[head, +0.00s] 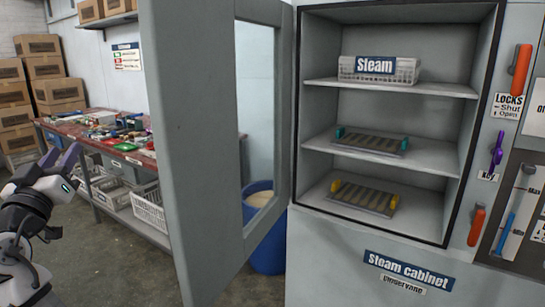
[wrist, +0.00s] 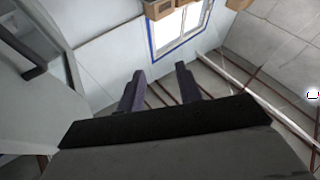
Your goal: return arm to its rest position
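My gripper (head: 63,154) is at the left edge of the head view, beside the open cabinet door and in front of the workbench. Its two dark purple fingers stand apart with nothing between them. In the wrist view the gripper (wrist: 159,82) points up at the wall and ceiling, with clear space between its fingertips. My arm is partly cut off by the left edge of the head view.
The steam cabinet (head: 400,220) stands open, with a basket (head: 405,70) and two racks on its shelves. Its door (head: 190,150) swings out toward me. A cluttered workbench (head: 150,155), a blue bin (head: 268,250) and stacked boxes (head: 58,90) stand behind.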

